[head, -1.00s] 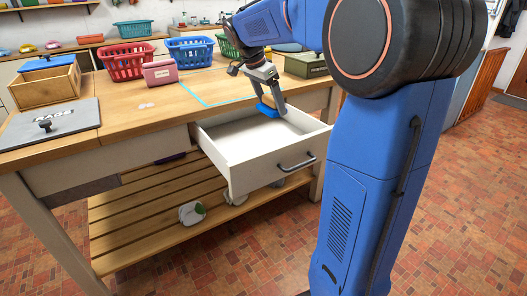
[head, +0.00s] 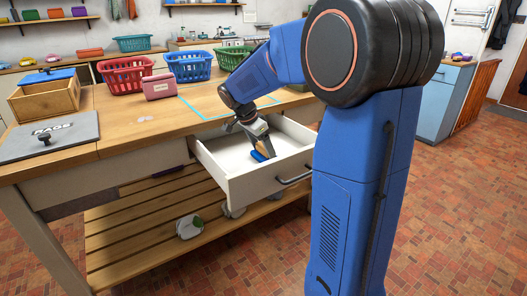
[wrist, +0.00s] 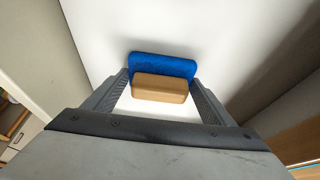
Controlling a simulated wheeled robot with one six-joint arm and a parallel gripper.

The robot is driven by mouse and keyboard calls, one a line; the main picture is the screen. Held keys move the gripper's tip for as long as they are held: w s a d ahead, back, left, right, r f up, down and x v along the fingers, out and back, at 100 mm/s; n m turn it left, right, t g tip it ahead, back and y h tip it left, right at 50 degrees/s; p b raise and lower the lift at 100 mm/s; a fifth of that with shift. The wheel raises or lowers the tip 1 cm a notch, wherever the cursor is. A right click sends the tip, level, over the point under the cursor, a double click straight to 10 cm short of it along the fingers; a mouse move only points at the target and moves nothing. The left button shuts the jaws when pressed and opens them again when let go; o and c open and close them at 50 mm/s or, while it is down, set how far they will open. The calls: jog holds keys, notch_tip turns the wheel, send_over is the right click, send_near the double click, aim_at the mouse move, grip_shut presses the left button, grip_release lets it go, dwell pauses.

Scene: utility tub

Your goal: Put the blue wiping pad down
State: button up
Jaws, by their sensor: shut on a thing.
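The blue wiping pad (wrist: 162,66) has a tan block-shaped grip (wrist: 160,88) on it. My gripper (wrist: 160,92) is shut on the tan grip, with one finger at each end, in the wrist view. In the head view my gripper (head: 260,148) reaches down into the open white drawer (head: 225,165), and the blue pad (head: 257,156) shows low inside it. The pad is close over the drawer floor; I cannot tell whether it touches.
The drawer's walls stand around my gripper, with its front and dark handle (head: 295,172) to the right. On the worktop are a red basket (head: 125,76), a blue basket (head: 190,68), a pink box (head: 160,87) and a wooden box (head: 45,98). The drawer looks otherwise empty.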

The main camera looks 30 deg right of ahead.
jog(key=shift+f, duration=0.2)
jog(key=o, duration=1.1)
jog(key=v, duration=1.2)
jog(key=shift+r, duration=0.2)
